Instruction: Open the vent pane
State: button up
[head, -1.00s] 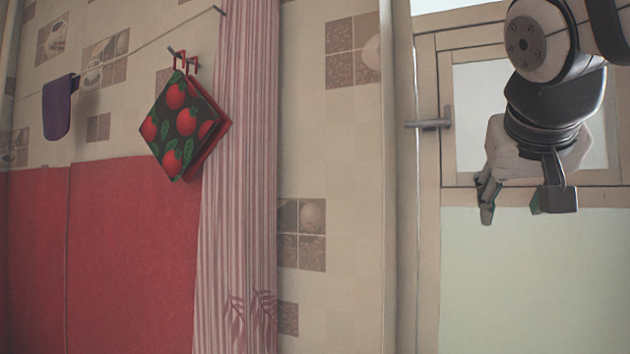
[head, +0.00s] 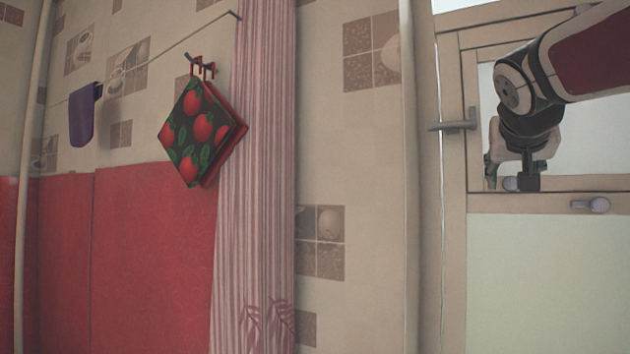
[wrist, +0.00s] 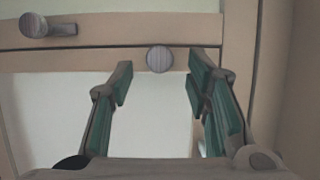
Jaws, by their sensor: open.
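The vent pane (head: 590,140) is the small glazed sash in the upper right of the head view; it looks closed, and its glass shows in the wrist view (wrist: 150,120). A round knob (wrist: 159,59) is on its rail in the wrist view. My gripper (wrist: 160,70) is open, with its green-padded fingers on either side of that knob in the picture; contact cannot be seen. A second grey knob or latch (wrist: 48,27) sits on the neighbouring rail, also in the head view (head: 590,204). In the head view my gripper (head: 510,174) is in front of the pane's lower left corner.
A lever handle (head: 458,126) sticks out left of the pane. Space before the lower pale panel (head: 550,285) is clear.

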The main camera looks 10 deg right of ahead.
aim_at(511, 180)
jog(key=shift+x, duration=1.5)
grip_shut()
